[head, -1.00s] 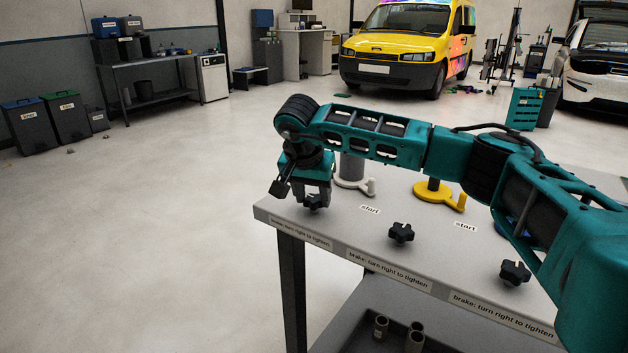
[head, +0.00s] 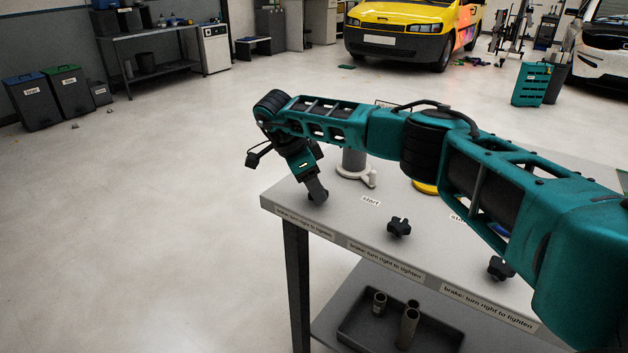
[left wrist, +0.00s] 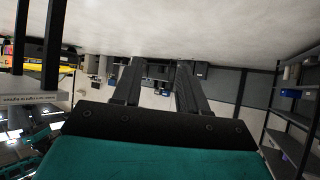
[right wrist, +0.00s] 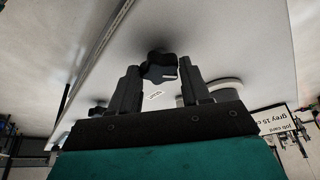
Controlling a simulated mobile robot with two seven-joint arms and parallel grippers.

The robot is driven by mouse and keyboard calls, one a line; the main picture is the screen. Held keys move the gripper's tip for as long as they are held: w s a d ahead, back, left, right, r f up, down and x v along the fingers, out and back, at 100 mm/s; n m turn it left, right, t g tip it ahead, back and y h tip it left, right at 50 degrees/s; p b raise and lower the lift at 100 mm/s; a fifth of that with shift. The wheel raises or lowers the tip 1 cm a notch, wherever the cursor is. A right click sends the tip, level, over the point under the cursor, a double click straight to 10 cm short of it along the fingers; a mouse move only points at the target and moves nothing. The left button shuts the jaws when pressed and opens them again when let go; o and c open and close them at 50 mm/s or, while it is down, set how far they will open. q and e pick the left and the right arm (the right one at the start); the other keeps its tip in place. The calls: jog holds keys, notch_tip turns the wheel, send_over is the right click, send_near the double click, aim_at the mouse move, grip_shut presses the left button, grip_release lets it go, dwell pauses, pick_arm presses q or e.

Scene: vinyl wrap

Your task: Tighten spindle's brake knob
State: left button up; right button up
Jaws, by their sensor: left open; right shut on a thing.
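My right gripper (head: 317,196) points down at the table's left front corner, beside the grey spindle (head: 353,163) with its pale base. It is shut on the black lobed brake knob (right wrist: 158,67), which sits between its fingers in the right wrist view; the gripper mostly hides this knob in the head view. A second black knob (head: 399,228) stands free at the middle of the front edge. A third (head: 501,268) is partly behind my right arm. My left gripper (left wrist: 160,80) is open and empty, seen only in the left wrist view.
The grey table (head: 350,212) has front labels reading "brake: turn right to tighten". My right arm crosses above it, partly covering a yellow spindle base (head: 424,187). A tray (head: 440,325) with several tubes lies on the lower shelf. Open floor (head: 150,220) lies left.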

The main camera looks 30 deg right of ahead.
jog(key=shift+w+m+g, duration=0.1)
jog(key=shift+m+g, duration=0.3)
jog(key=shift+m, duration=0.5)
jog(key=shift+d+m+g+y+b, duration=0.1)
jog(key=shift+m+g+y+b, duration=0.3)
jog(key=shift+m, duration=0.7)
jog(key=shift+w+m+b, duration=0.1)
jog(key=shift+m+b, duration=0.35)
jog(key=shift+m, duration=0.25)
pick_arm(q)
jog(key=shift+d+f, duration=0.2)
jog(key=shift+f, duration=0.3)
jog(key=shift+w+d+r, duration=0.1)
jog(key=shift+w, duration=0.05)
pick_arm(e)
jog(key=shift+d+m+g, duration=0.1)
jog(key=shift+m+g, duration=0.2)
jog(key=o, duration=1)
jog(key=shift+o, duration=0.2)
